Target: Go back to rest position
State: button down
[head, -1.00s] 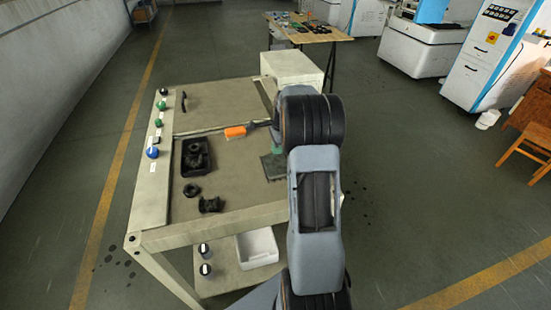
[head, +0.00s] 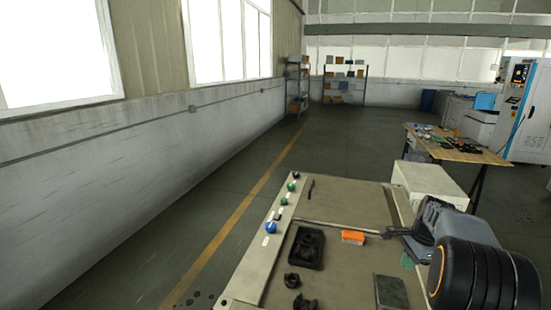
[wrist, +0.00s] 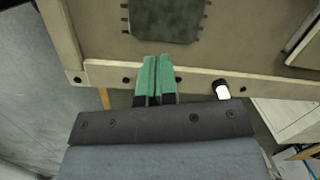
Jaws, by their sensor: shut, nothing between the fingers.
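My gripper (wrist: 155,78) shows in the wrist view with its two green fingers shut together and nothing between them. The fingers lie over the edge of the beige workbench (wrist: 108,73), pointing toward a dark grey plate. In the head view my arm comes in at the lower right. A bit of green finger (head: 407,261) shows at the bench's right side, mostly hidden by my arm. The same workbench (head: 340,205) fills the lower middle of that view.
On the bench are an orange block (head: 353,237) with a dark handle-like part beside it, a black tray (head: 306,247), black parts (head: 292,281), the grey plate (head: 391,292) and a blue knob (head: 271,227). A wooden table (head: 455,146) stands behind. Left floor aisle is clear.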

jog(key=s+a+r+n+t, duration=0.1)
jog(key=s+a+r+n, duration=0.1)
jog(key=s+a+n, duration=0.7)
jog(key=s+a+r+n+t+h, duration=0.1)
jog(key=s+a+r+n+t, duration=0.1)
jog(key=s+a+n, duration=0.7)
jog(key=a, duration=0.5)
jog(key=shift+s+a+r, duration=0.25)
jog(key=shift+s+a, duration=0.05)
jog(key=shift+a, duration=0.05)
dwell(0.5)
